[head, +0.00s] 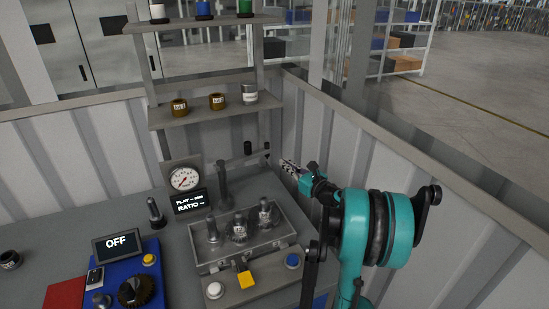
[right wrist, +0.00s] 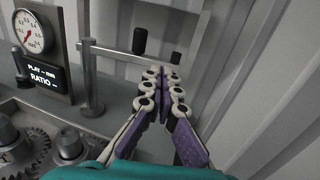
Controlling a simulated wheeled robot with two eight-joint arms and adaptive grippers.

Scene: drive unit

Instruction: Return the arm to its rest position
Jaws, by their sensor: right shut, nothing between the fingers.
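My right gripper (head: 290,167) shows at the centre right of the head view, at the end of my teal arm, above the back right of the bench near the corrugated wall. In the right wrist view its fingers (right wrist: 165,85) are together with nothing between them. It is behind and to the right of the gear box (head: 243,260), which has several upright shafts and a gear, and is apart from it. My left gripper does not show in either view.
A gauge (head: 184,179) and a ratio display (head: 190,202) stand behind the gear box. A post with a horizontal bar (right wrist: 120,50) is left of the gripper. A blue control unit (head: 130,285) is at front left. Shelves (head: 215,111) hold cans and jars. A wall (head: 420,180) runs along the right.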

